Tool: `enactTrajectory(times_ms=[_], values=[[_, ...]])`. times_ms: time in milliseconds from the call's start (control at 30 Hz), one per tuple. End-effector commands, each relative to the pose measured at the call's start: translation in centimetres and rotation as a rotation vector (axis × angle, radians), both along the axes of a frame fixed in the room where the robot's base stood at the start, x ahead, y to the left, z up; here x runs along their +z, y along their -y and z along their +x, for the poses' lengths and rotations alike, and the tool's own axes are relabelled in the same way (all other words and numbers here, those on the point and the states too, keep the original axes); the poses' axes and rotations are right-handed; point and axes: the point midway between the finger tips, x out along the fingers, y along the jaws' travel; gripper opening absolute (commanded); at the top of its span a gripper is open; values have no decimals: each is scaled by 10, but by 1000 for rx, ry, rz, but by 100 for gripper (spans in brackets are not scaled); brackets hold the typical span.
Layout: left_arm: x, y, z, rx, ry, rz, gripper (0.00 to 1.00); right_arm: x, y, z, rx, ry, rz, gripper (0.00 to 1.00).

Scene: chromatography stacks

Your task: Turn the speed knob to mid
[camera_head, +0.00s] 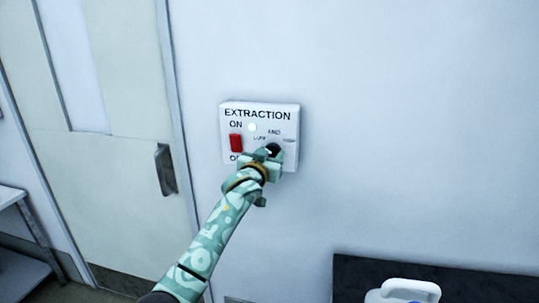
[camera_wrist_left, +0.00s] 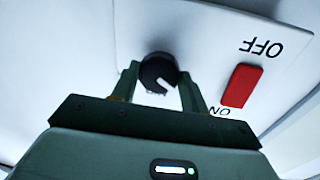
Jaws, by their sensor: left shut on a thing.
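The speed knob (camera_head: 273,149) is a black round knob on the lower right of a white box labelled EXTRACTION (camera_head: 293,155). In the left wrist view the knob (camera_wrist_left: 158,70) shows a white pointer mark and sits between my two fingers. My left gripper (camera_head: 271,154) is shut on the knob, and its fingertips (camera_wrist_left: 159,84) lie on either side of it. In the head view the gripper covers part of the knob and its scale. MID is readable above the knob; the pointer's exact setting is hard to tell. My right gripper is not in view.
A red ON/OFF switch (camera_head: 236,143) is on the box, left of the knob, close to my gripper. A pale door (camera_head: 110,190) with a dark handle (camera_head: 165,169) is at left. A white container (camera_head: 405,291) stands at bottom right. The wall around the box is clear.

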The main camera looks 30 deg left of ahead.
Motion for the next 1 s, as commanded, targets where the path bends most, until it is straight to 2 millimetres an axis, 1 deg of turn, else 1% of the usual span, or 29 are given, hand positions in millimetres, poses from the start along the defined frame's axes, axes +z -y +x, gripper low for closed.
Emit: enactTrajectory(times_ms=[267,600,800,1000], values=[[5,1,0,-1,-35,130,22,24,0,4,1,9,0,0],[6,1,0,-1,-113,426,22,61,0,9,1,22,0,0],[5,1,0,-2,-159,607,22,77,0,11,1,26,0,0],[4,2,0,-2,-200,766,22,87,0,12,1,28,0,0]])
